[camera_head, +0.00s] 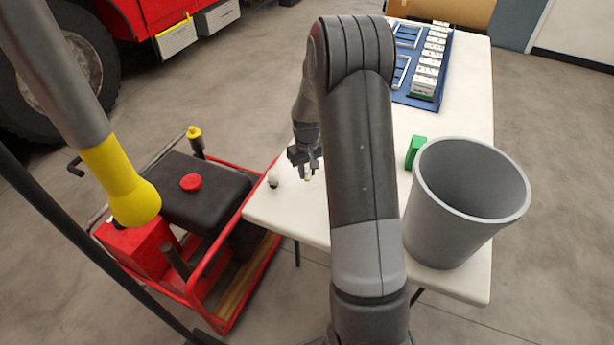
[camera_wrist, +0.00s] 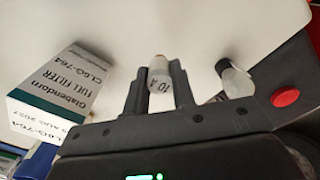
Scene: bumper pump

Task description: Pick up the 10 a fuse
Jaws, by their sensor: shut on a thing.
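The 10 A fuse (camera_wrist: 160,75) is a small white cylinder with "10 A" printed on its side. It sits between the two fingers of my gripper (camera_wrist: 158,88) in the wrist view, and the fingers are closed on it. In the head view my gripper (camera_head: 305,160) is over the left part of the white table, with the pale fuse (camera_head: 309,174) at its tips. I cannot tell whether the fuse still touches the table. A second small fuse-like piece (camera_wrist: 235,79), white with a dark end, stands apart beside my gripper; it also shows in the head view (camera_head: 273,178).
A grey bin (camera_head: 455,225) and a green object (camera_head: 415,152) stand on the white table (camera_head: 455,120) to the right. A blue tray (camera_head: 400,98) with several boxes lies farther back. A fuel filter box (camera_wrist: 62,88) shows in the wrist view. A red-framed machine (camera_head: 190,215) stands left.

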